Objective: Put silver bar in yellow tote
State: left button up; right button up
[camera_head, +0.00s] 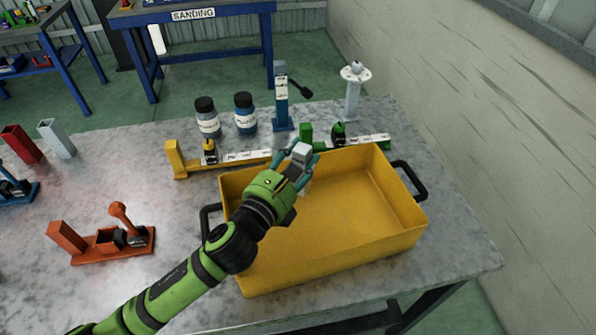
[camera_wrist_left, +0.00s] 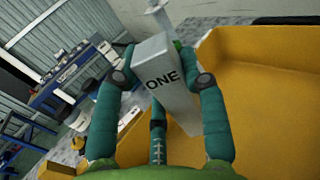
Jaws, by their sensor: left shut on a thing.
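The yellow tote (camera_head: 345,215) stands on the table with black handles at its ends; its inside looks empty where I can see it. My left gripper (camera_head: 303,160) is over the far left part of the tote and shut on the silver bar (camera_head: 300,152). The tote's yellow wall (camera_wrist_left: 260,70) fills the right of that view. My arm hides part of the tote's left side. My right gripper is not in view.
Behind the tote are a yellow fixture (camera_head: 185,165), a green fixture (camera_head: 365,142), two dark-capped bottles (camera_head: 207,120) and a blue stand (camera_head: 282,105). An orange fixture (camera_head: 105,243) stands at left. A wall (camera_head: 470,110) runs along the right.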

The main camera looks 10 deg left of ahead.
pick_arm(q)
notch_tip(320, 180, down, 3)
jog(key=shift+w+a+f, duration=0.1)
jog(key=shift+f, duration=0.5)
jog(key=shift+f+b, duration=0.55)
jog(key=shift+f, duration=0.05)
jog(key=o, duration=1.2)
jog(key=shift+o, duration=0.2)
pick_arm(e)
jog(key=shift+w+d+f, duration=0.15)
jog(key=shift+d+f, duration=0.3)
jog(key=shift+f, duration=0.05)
